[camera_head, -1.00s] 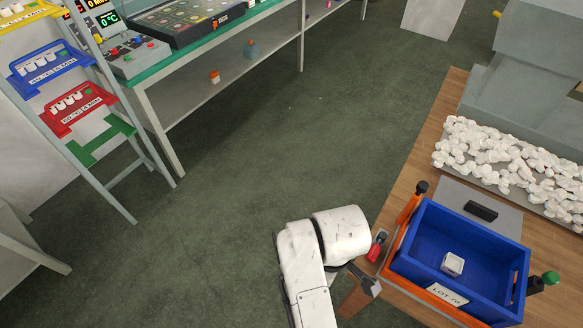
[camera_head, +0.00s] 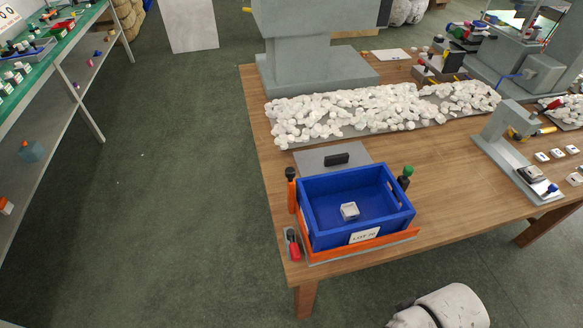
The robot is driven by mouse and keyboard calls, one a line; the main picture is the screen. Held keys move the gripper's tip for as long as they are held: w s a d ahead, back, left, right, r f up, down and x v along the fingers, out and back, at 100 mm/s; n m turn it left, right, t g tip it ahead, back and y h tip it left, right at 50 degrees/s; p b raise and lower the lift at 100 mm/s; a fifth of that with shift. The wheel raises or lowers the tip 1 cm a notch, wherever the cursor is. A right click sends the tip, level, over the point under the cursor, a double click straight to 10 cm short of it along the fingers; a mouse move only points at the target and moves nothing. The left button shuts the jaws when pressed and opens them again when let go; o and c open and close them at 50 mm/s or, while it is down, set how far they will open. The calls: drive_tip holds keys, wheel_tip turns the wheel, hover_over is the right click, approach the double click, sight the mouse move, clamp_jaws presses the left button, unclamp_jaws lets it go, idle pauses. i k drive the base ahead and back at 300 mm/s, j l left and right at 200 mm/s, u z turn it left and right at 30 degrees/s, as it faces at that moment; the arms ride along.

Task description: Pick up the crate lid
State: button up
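The crate lid (camera_head: 313,161) appears to be the flat grey plate with a black bar handle (camera_head: 336,160) on top. It lies on the wooden table just behind the blue crate (camera_head: 312,214), and the crate hides its near edge. The crate stands open, with a small whitish square piece (camera_head: 349,211) inside and a "LOT-70" label on its front. A white part of my arm shows at the bottom edge, in front of the table and apart from the lid. My gripper is out of frame.
An orange rail (camera_head: 362,247) runs along the crate's front. A green-topped black handle (camera_head: 405,177) stands to its right, and a red-handled tool (camera_head: 293,245) lies at the front left corner. White pieces (camera_head: 345,112) fill a tray behind the lid.

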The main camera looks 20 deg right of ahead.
sight(311, 162)
drive_tip(key=i+j+u, duration=0.45)
drive_tip(key=u, duration=0.25)
drive_tip(key=i+j+u, duration=0.1)
drive_tip(key=i+u, duration=0.2)
drive_tip(key=i+j+z, duration=0.15)
drive_tip(key=i, duration=0.3)
drive_tip(key=i+z, duration=0.15)
drive_tip(key=i, duration=0.25)
drive_tip(key=i+z, duration=0.15)
drive_tip(key=z, duration=0.3)
drive_tip(key=i+l+z, duration=0.1)
drive_tip(key=z, duration=0.35)
drive_tip(key=i+j+z, duration=0.1)
drive_tip(key=z, duration=0.35)
drive_tip(key=i+l+z, duration=0.25)
drive_tip(key=k+j, duration=0.05)
drive_tip(key=j, duration=0.05)
